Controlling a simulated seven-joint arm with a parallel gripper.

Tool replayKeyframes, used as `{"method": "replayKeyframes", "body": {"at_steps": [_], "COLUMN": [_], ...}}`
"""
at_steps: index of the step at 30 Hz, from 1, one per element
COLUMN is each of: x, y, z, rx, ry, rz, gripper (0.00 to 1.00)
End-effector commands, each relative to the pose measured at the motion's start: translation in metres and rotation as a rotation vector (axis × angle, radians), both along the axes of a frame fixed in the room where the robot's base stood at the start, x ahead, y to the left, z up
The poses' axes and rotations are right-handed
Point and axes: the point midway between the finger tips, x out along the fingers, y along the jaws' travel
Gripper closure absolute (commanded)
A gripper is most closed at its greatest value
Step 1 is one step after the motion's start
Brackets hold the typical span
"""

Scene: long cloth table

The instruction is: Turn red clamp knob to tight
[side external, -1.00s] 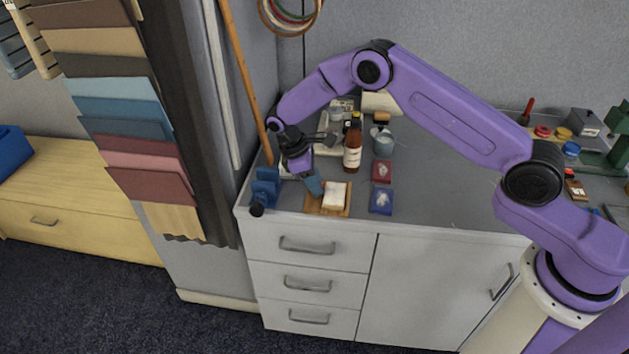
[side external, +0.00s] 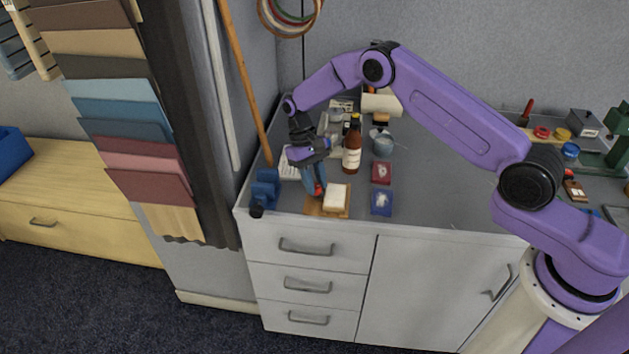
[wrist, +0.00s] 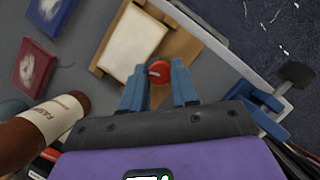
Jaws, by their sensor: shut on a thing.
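The red clamp knob (wrist: 159,71) is round with a pale mark on its top. It sits at the edge of a wooden clamp board (wrist: 184,44) that holds a white block (wrist: 133,43). My gripper (wrist: 159,88) has its blue fingers on either side of the knob and is shut on it. In the side view, my gripper (side external: 316,189) reaches down at the left end of the board (side external: 326,214), beside the white block (side external: 335,197). Only a sliver of red shows there between the fingers.
A blue vise-like stand (side external: 265,188) is close on the left at the counter edge. A brown bottle (side external: 352,152) stands behind. A red tray (side external: 381,172) and a blue tray (side external: 381,201) lie to the right. Open counter lies further right.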

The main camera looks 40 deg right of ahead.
Motion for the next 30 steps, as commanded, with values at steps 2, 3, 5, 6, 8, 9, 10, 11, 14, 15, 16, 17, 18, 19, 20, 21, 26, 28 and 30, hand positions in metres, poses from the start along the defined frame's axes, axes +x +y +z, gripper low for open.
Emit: {"method": "replayKeyframes", "body": {"at_steps": [2, 3, 5, 6, 8, 9, 10, 11, 14, 15, 16, 17, 18, 19, 20, 21, 26, 28, 30], "x": [0.0006, 0.0006, 0.0006, 0.0006, 0.0006, 0.0006, 0.0006, 0.0005, 0.0003, 0.0003, 0.0003, 0.0004, 0.0004, 0.0004, 0.0004, 0.0004, 0.0003, 0.0003, 0.0003], "y": [-0.0003, -0.0004, -0.0009, -0.0011, -0.0014, -0.0014, -0.0014, -0.0014, -0.0018, -0.0018, -0.0019, -0.0019, -0.0019, -0.002, -0.0021, -0.0022, -0.0023, -0.0023, -0.0023], "z": [0.0009, 0.0011, 0.0012, 0.0012, 0.0012, 0.0012, 0.0013, 0.0012, 0.0008, 0.0008, 0.0008, 0.0009, 0.0009, 0.0009, 0.0009, 0.0009, 0.0008, 0.0008, 0.0008], "rx": [0.0, 0.002, 0.001, 0.001, 0.001, 0.001, 0.001, 0.002, 0.001, 0.001, 0.001, 0.001, 0.001, 0.002, 0.002, 0.001, 0.0, 0.001, 0.001], "ry": [-0.002, -0.002, -0.002, -0.003, -0.003, -0.003, -0.003, -0.003, -0.003, -0.003, -0.003, -0.003, -0.003, -0.003, -0.003, -0.003, -0.003, -0.003, -0.003], "rz": [-0.069, -0.103, -0.15, -0.18, -0.221, -0.245, -0.264, -0.28, -0.326, -0.342, -0.352, -0.362, -0.372, -0.379, -0.384, -0.391, -0.405, -0.407, -0.407], "gripper": [1.0, 1.0, 1.0, 1.0, 1.0, 1.0, 1.0, 1.0, 1.0, 1.0, 1.0, 1.0, 1.0, 1.0, 1.0, 1.0, 1.0, 1.0, 1.0]}}
